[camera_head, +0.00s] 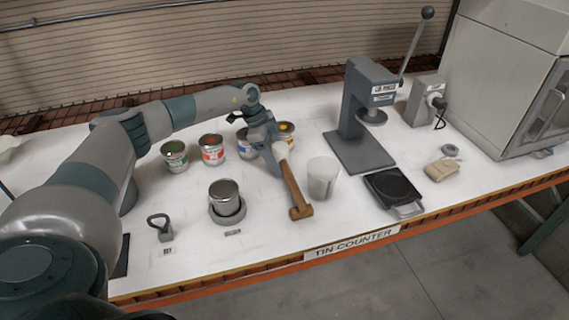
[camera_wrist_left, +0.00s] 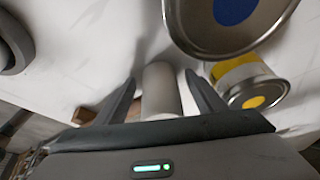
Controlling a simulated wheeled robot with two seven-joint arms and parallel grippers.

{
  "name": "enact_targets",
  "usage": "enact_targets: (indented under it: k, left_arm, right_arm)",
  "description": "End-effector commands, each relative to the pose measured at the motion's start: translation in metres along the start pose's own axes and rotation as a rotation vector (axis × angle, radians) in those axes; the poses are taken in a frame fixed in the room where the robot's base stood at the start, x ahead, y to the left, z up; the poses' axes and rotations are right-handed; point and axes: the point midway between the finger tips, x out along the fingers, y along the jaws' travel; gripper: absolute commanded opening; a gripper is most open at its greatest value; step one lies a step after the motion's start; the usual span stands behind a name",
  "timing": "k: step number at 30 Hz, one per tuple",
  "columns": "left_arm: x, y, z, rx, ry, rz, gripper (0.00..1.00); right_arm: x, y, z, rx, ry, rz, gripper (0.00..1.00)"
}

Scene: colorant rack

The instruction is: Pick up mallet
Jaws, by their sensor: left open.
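The mallet (camera_head: 292,187) lies on the white counter, with a brown wooden shaft, a brown block at its near end and a pale grip at its far end. My left gripper (camera_head: 276,143) is over the pale grip end. In the left wrist view, the pale grip (camera_wrist_left: 161,90) stands between the two open fingers (camera_wrist_left: 162,95), with a gap visible on each side. A brown part of the mallet (camera_wrist_left: 84,115) shows left of the fingers. My right gripper is in neither view.
Paint tins with green (camera_head: 174,156) and red (camera_head: 212,150) labels stand left of the gripper. Blue (camera_wrist_left: 235,25) and yellow (camera_wrist_left: 250,82) tins are close beside it. A white cup (camera_head: 322,178) stands right of the mallet, and an open metal tin (camera_head: 226,198) left.

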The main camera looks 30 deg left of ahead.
Motion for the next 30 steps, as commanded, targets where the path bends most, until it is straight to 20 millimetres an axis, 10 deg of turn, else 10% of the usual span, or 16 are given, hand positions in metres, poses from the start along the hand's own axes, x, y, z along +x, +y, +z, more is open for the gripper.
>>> enact_targets:
  k: [12, 18, 30]
  left_arm:
    - [-0.0002, -0.0002, 0.0003, 0.000, 0.000, 0.000, 0.64]
    - [-0.0003, -0.0002, 0.0003, 0.000, 0.000, -0.001, 0.16]
    - [-0.0043, -0.0010, -0.0019, 0.001, 0.002, -0.003, 0.15]
  right_arm:
    - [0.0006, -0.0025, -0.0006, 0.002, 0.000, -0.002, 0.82]
    - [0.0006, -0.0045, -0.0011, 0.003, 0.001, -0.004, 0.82]
    - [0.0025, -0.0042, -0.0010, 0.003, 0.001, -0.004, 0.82]
